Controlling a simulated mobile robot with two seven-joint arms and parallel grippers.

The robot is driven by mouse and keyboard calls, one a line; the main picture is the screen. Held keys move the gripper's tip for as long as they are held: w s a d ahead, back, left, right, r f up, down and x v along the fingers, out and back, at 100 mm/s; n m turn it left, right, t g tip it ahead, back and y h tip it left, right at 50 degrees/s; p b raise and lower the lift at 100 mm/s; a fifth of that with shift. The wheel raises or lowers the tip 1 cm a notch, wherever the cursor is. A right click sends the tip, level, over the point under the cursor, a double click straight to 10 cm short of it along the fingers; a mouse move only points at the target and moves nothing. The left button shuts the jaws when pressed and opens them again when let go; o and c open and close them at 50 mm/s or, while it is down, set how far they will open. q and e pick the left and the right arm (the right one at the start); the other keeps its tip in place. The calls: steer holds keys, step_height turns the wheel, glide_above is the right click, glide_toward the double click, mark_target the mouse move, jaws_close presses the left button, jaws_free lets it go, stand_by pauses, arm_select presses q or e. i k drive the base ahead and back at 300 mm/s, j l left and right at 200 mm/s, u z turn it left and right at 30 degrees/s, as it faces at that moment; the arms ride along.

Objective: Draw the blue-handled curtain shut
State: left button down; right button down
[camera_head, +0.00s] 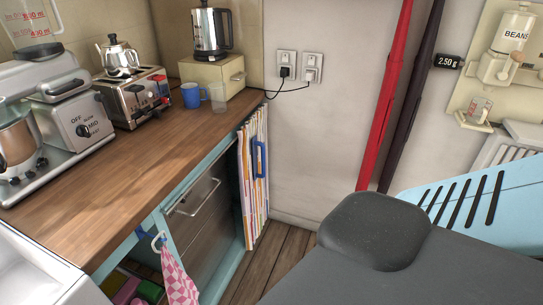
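The curtain (248,190) has white, orange and dark vertical stripes. It hangs gathered in narrow folds at the right end of the light blue counter unit. Its blue handle (259,159) is an upright loop on the curtain's right-hand side, below the wooden worktop. To the left of the curtain, the front of the unit is uncovered and a dark drawer front with a metal bar handle (196,197) shows. Neither of my grippers is in view, and nothing is seen touching the handle.
A pink checked cloth (178,277) hangs from a hook on the unit's left part. A toaster (135,96) and blue mug (191,95) stand on the worktop (130,170). Wooden floor (275,258) is clear before the curtain. A dark grey rounded form fills the lower right.

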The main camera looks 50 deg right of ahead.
mark_target(242, 155)
steer(key=i+l, duration=0.1)
steer(key=l, duration=0.3)
steer(key=i+l, duration=0.1)
steer(key=l, duration=0.3)
steer(key=i+l, duration=0.1)
steer(key=l, duration=0.3)
steer(key=i+l, duration=0.15)
steer(key=l, duration=0.25)
steer(key=i+l, duration=0.1)
steer(key=l, duration=0.25)
